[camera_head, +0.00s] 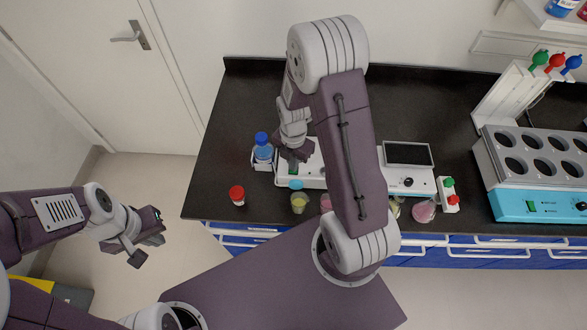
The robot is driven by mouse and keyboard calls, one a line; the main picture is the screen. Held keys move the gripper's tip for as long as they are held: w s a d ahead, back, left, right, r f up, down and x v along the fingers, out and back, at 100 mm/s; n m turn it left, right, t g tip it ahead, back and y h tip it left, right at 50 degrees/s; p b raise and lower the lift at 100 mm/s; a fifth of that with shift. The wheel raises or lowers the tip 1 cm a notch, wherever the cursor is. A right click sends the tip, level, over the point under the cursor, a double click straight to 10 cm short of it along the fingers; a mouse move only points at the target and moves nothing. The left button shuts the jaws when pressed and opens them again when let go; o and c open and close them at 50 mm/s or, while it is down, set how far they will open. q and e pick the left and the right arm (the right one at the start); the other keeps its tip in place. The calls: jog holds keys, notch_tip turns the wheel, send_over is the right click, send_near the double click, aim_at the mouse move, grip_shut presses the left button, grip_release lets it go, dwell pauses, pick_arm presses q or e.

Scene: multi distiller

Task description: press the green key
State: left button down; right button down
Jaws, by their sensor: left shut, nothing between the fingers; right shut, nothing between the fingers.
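A long white device (396,182) stands on the black bench, with a dark screen and a black knob at its right. A small dark green key (293,168) shows at its left part, just below my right gripper (293,153). My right gripper is shut and empty, pointing down over this key; I cannot tell whether it touches it. My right arm hides the middle of the device. Another green key (531,206) is on the turquoise front of the multi-well heater at the right. My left gripper (150,243) is shut and empty, off the bench at the left.
A blue-capped bottle (263,151) stands just left of my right gripper. A red-capped jar (237,195) and a beaker of yellow liquid (299,203) stand near the front edge. A small white box (448,195) with green and red knobs stands right of the device.

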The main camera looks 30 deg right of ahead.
jog(key=shift+f, duration=0.3)
notch_tip(320, 180, up, 7)
jog(key=p, duration=0.6)
dwell(0.4)
